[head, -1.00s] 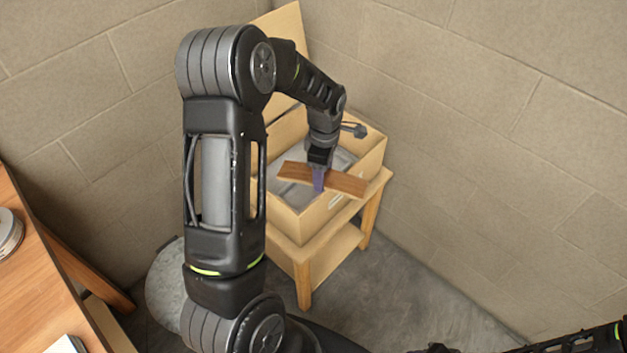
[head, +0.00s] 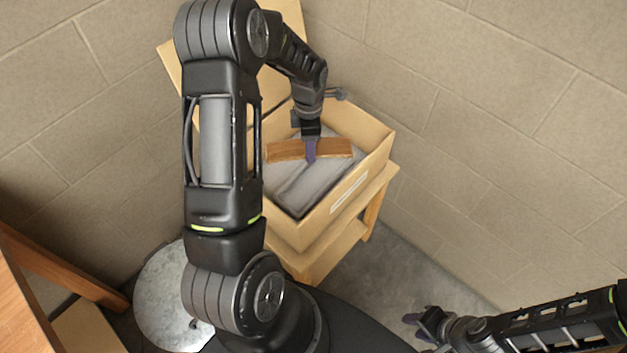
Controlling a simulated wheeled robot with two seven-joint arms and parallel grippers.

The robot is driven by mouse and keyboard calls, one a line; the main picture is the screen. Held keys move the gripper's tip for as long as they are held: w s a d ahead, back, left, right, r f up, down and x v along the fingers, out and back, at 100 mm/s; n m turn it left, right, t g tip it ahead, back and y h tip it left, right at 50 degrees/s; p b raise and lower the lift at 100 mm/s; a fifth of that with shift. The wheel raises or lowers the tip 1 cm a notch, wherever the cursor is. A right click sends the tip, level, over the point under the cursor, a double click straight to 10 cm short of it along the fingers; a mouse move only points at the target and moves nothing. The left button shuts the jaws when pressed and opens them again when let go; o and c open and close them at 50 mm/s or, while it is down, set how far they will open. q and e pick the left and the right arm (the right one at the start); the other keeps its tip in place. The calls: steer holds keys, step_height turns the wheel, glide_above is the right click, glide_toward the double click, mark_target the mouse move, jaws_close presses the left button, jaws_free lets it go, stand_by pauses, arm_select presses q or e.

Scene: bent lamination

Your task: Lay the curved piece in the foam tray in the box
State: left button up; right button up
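The curved piece (head: 336,148) is a brown wooden strip, held crosswise over the rear part of the box. My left gripper (head: 311,152) is shut on its middle, with a purple finger showing in front of it. The grey foam tray (head: 322,184) lies inside the open wooden box (head: 378,152). The piece looks to be above the tray; the exact gap cannot be told. The tray's left part is hidden by my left arm. My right gripper (head: 417,327) is at the bottom right, open and empty, far from the box.
The box stands on a small wooden stand (head: 372,212) in the corner between block walls. Its lid (head: 282,85) is raised at the back. A round metal object (head: 160,300) is at the lower left, near a wooden table edge (head: 20,300).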

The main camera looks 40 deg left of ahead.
arm_select(q)
steer(key=shift+f+b, duration=1.6)
steer(key=shift+f, duration=1.4)
steer(key=o, duration=1.5)
steer(key=shift+r, duration=0.1)
step_height(320, 180, up, 8)
steer(key=shift+f+b, duration=0.15)
steer(key=shift+b, duration=0.15)
